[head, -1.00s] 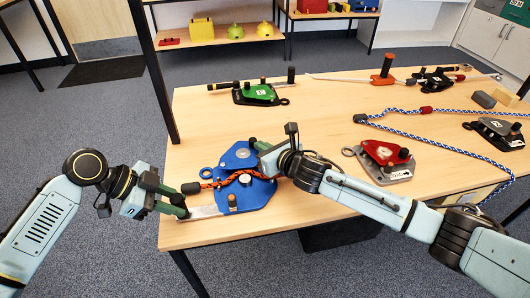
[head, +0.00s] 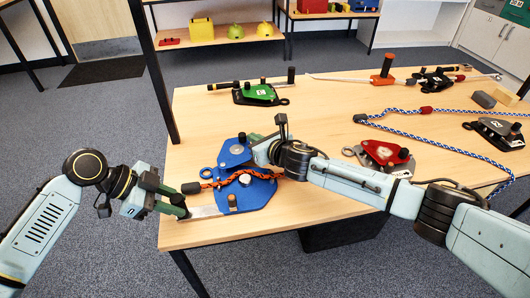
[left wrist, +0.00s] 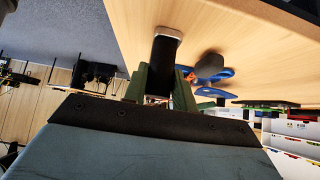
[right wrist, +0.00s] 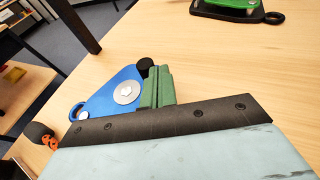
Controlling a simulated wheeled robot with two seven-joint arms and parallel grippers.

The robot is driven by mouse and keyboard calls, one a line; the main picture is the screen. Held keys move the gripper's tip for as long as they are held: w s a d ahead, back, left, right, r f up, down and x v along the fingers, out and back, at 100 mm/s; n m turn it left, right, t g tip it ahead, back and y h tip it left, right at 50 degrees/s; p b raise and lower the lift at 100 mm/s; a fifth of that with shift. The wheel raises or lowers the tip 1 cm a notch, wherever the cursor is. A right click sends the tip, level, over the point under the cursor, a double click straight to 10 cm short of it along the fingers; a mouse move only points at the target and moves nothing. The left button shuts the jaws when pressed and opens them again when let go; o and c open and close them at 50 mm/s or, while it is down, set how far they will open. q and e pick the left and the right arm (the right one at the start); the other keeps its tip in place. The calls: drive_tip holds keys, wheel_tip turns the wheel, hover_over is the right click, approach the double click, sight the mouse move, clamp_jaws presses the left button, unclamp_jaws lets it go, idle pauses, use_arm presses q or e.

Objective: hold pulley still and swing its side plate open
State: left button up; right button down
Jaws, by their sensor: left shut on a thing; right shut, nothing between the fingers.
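The blue pulley (head: 258,194) lies flat near the table's front left edge, with an orange rope (head: 222,183) across it. Its upper blue plate (head: 232,152) juts toward the back, with a black knob (head: 242,138); in the right wrist view the plate (right wrist: 103,98) shows a silver disc. My left gripper (head: 180,205) is shut on the grey metal bar (head: 207,211) at the pulley's left. My right gripper (head: 258,150) is shut and empty beside the knob. In the right wrist view its fingers (right wrist: 155,85) are close against the knob (right wrist: 144,66); contact is hard to tell.
A red pulley (head: 383,154) lies to the right, and a green one (head: 260,94) behind. A blue-and-white rope (head: 440,140) runs over the right side, near a grey pulley (head: 497,132). The table is bare between the blue and green pulleys.

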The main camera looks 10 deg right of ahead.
drive_tip(key=shift+d, duration=0.1)
drive_tip(key=shift+s+d, duration=0.25)
drive_tip(key=s+d+r, duration=0.1)
drive_tip(key=s+d, duration=0.1)
drive_tip(key=d, duration=0.1)
drive_tip(key=s+d+r, duration=0.1)
drive_tip(key=s+d, duration=0.2)
drive_tip(key=s+d+r, duration=0.1)
drive_tip(key=s+d, duration=0.2)
drive_tip(key=shift+s+d, duration=0.15)
drive_tip(key=shift+d, duration=0.15)
use_arm(q)
drive_tip(key=o, duration=0.9)
drive_tip(key=shift+o, duration=0.2)
drive_tip(key=p+v, duration=0.5)
drive_tip(key=v, duration=0.4)
use_arm(e)
drive_tip(key=shift+r, duration=2.75)
